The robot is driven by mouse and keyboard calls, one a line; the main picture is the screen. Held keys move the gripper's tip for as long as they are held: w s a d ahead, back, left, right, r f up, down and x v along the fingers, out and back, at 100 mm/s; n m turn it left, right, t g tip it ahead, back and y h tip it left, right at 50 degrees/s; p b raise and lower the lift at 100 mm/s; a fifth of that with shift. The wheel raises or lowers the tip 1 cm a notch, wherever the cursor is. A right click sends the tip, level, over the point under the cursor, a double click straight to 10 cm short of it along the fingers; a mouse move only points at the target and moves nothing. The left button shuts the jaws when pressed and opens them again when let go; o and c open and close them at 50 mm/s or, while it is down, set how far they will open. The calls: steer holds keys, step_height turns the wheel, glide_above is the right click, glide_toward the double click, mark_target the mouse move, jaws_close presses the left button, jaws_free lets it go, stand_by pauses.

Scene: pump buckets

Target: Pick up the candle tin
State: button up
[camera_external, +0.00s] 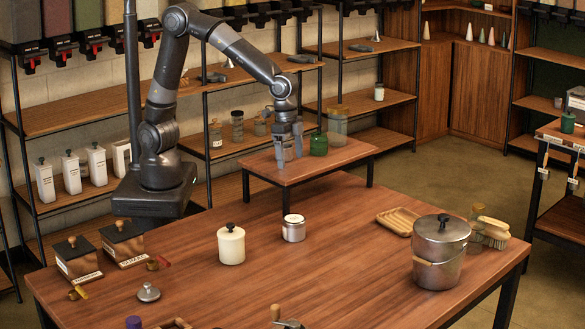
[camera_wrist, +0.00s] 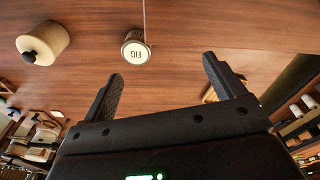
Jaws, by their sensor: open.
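The candle tin (camera_external: 293,228) is a small silvery tin with a pale top, standing upright near the middle of the big wooden table. In the wrist view the tin (camera_wrist: 136,50) shows from above, with upside-down "FIG" lettering on its white top. My gripper (camera_external: 288,150) points down above the small raised table, behind and above the tin. In the wrist view my gripper (camera_wrist: 162,68) has its two dark fingers wide apart with nothing between them. The tin lies beyond the fingertips, nearer the left finger, and is not touched.
A cream canister (camera_external: 231,244) with a black knob stands left of the tin. A metal lidded pot (camera_external: 440,252) and a wooden tray (camera_external: 398,221) are at the right. A green jar (camera_external: 319,144) stands on the raised table (camera_external: 308,162). Bare tabletop surrounds the tin.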

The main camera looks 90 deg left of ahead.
steer(key=m+g, duration=0.1)
steer(key=m, duration=0.1)
glide_above(294, 218)
steer(key=shift+y, duration=0.4)
steer(key=f, duration=0.9)
steer(key=shift+w, duration=0.3)
step_height(294, 218, down, 5)
steer(key=shift+d+f, duration=0.15)
steer(key=shift+f, duration=0.05)
steer(key=f, duration=0.5)
steer(key=shift+s+f, duration=0.2)
steer(key=shift+f, duration=0.15)
steer(key=shift+c, duration=0.6)
steer(key=c, duration=1)
steer(key=shift+r, duration=0.1)
